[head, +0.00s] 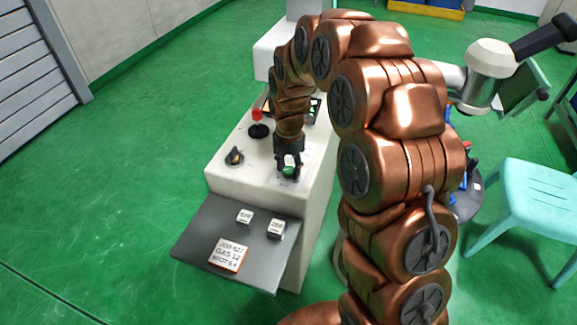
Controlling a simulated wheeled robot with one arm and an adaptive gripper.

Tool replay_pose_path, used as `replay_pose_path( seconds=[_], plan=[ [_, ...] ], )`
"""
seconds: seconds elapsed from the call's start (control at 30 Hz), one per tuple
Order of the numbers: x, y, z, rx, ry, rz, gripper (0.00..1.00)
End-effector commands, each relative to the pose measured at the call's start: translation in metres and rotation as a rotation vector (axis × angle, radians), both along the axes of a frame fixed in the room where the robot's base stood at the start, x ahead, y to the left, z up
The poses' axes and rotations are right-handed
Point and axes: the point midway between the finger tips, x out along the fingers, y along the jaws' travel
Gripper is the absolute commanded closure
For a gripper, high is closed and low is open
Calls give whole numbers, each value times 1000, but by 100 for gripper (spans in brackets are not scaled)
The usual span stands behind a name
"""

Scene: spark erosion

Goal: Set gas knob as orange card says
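The orange-edged white card (228,256) lies on the grey shelf; its small print seems to read "GAS 12" in the middle line. A black knob (235,157) with a pale mark sits on the left of the white cabinet top. My gripper (289,171) points down at the cabinet's front right, over a small green thing. Its fingers look apart around the green thing, but I cannot tell whether they touch it. Labels near both spots are too small to read, so I cannot tell which is the gas knob.
A red-topped stick (257,118) on a black base stands behind the black knob. Two small white blocks (245,216) (276,229) with print sit on the grey shelf (200,235). A turquoise stool (530,200) stands at the right. Green floor is clear at the left.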

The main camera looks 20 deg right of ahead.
Motion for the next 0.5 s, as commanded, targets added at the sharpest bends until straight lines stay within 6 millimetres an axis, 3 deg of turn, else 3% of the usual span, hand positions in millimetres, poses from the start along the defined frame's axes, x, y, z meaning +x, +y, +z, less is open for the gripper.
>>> replay_pose_path(
  seconds=[0.03, 0.37, 0.5],
  plan=[
    [0, 0, 0, 0, 0, 0, 66],
    [0, 0, 0, 0, 0, 0, 100],
    [0, 0, 0, 0, 0, -5, 100]
  ],
)
